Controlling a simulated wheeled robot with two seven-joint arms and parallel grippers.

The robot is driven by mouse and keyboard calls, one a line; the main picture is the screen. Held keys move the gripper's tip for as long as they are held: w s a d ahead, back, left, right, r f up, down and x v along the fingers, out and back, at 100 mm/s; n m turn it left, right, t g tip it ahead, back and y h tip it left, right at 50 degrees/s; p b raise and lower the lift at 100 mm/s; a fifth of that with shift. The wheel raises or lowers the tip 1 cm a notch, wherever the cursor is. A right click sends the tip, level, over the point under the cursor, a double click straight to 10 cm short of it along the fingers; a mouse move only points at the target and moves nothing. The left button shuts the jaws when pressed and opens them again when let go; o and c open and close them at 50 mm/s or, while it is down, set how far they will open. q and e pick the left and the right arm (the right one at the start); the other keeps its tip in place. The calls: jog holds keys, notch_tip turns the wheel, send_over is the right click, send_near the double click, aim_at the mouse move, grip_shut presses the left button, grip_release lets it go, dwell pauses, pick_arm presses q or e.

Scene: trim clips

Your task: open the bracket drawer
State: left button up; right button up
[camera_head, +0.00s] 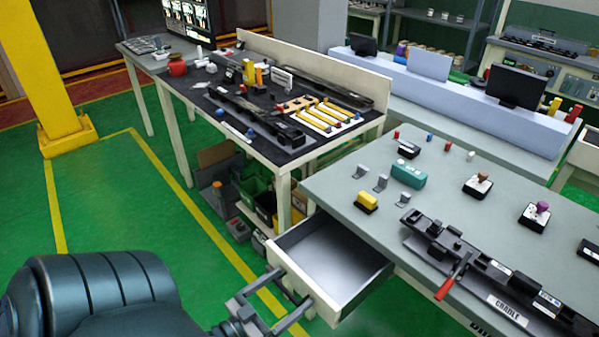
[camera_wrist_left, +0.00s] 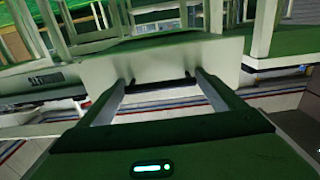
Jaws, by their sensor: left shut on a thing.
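The drawer (camera_head: 330,262) under the right-hand grey workbench is pulled out, and its grey inside looks empty. Its pale front panel also shows in the left wrist view (camera_wrist_left: 218,62). My left gripper (camera_head: 291,287) is at the outer face of that front. My right gripper is not in view.
On the workbench (camera_head: 345,180) above the drawer are metal brackets (camera_head: 380,183), a yellow block (camera_head: 367,201), a teal block (camera_head: 407,173) and a long black cradle fixture (camera_head: 480,270). A dark-topped table (camera_head: 220,115) with bins beneath stands to the left.

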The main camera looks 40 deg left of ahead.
pick_arm(q)
jog(key=shift+s, duration=0.15)
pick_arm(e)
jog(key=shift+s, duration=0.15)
pick_arm(q)
jog(key=o, duration=1.3)
jog(key=shift+o, duration=0.2)
jog(key=shift+s, duration=0.15)
jog(key=s+a+b, duration=0.1)
jog(key=s+b, duration=0.3)
jog(key=s, duration=1.3)
jog(key=shift+a, duration=0.15)
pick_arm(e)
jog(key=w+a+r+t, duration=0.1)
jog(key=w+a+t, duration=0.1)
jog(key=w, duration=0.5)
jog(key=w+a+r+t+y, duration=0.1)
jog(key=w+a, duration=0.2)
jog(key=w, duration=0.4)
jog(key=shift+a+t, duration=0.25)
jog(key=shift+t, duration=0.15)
